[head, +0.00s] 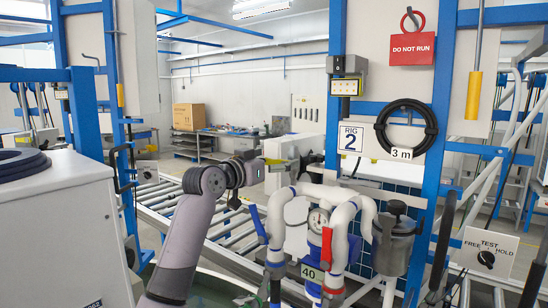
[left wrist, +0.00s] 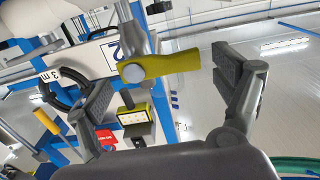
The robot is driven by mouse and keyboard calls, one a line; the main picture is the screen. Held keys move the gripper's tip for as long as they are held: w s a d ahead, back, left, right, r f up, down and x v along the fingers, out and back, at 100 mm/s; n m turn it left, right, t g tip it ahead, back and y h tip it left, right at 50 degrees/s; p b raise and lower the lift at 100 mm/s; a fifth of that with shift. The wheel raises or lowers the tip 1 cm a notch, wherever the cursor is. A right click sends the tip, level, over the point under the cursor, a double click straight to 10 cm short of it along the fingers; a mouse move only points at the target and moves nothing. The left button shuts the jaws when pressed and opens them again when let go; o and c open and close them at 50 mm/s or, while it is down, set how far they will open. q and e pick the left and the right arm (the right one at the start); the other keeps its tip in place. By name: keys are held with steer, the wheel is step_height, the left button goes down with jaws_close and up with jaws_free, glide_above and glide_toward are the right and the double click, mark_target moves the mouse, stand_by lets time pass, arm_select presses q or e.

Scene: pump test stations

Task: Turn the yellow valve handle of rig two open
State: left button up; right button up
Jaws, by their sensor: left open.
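The yellow valve handle (left wrist: 165,65) is a flat bar on a round grey hub in the left wrist view, lying between my gripper's two fingers with visible space to the right finger. My left gripper is open, and I see no clear contact with the handle. The gripper partly hides the handle in the head view. My right gripper is not in view.
A black hose coil (head: 406,129) and a red DO NOT RUN tag (head: 411,48) hang on the rig.

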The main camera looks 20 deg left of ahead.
arm_select(q)
steer(key=shift+c, duration=0.6)
steer(key=c, duration=1.1)
